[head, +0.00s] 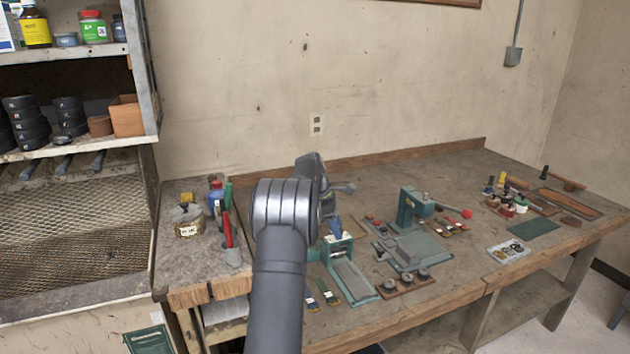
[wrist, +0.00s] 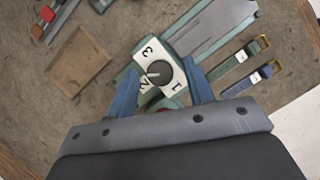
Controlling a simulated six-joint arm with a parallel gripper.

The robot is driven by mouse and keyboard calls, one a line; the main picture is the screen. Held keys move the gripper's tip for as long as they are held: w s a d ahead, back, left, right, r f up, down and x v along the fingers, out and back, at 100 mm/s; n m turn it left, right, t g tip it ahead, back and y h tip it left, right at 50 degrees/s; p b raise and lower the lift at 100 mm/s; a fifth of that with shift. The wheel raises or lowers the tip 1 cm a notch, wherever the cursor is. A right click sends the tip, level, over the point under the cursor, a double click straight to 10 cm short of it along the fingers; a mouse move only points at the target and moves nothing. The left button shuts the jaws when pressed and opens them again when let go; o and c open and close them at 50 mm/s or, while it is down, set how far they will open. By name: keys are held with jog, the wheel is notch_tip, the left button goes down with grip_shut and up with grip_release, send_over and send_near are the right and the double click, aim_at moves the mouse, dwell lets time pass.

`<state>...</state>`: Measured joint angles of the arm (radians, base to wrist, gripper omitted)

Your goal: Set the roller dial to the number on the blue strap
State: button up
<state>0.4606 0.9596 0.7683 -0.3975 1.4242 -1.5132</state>
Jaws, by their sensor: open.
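The roller dial (wrist: 158,73) is a dark round knob on a white plate marked 1, 2 and 3, at the centre of the wrist view. Its light pointer mark seems to face the 2, but it is small. My gripper (wrist: 160,66) is open, with one blue finger on each side of the dial; I cannot tell whether they touch it. The blue strap (wrist: 246,83) lies right of the dial, beside a green strap (wrist: 240,60). The blue strap's white tag is too small to read. In the head view my gripper (head: 334,228) is over the green roller machine (head: 340,250).
A green press with a red-knobbed lever (head: 412,208) stands right of the machine. A wooden tray (wrist: 80,58) lies left of the dial in the wrist view. A cup with red-handled tools (head: 232,256) stands left of my arm.

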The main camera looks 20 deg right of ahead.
jog(key=n+t, duration=0.1)
jog(key=n, duration=0.2)
jog(key=shift+s+r+h, duration=0.1)
jog(key=shift+s+h, duration=0.05)
jog(key=shift+h, duration=0.15)
jog(key=v, duration=1.7)
jog(key=shift+r, duration=0.15)
jog(key=shift+s, duration=0.1)
jog(key=s+d+f+m+g+h, duration=0.1)
jog(key=s+f+g+h, duration=0.2)
jog(key=s+f+h, duration=0.6)
jog(key=a+f+n+t+h, duration=0.2)
jog(key=a+f+n+t, duration=0.65)
jog(key=t, duration=0.35)
jog(key=x, duration=1.6)
jog(key=shift+w+d, duration=0.25)
jog(key=shift+d, duration=0.05)
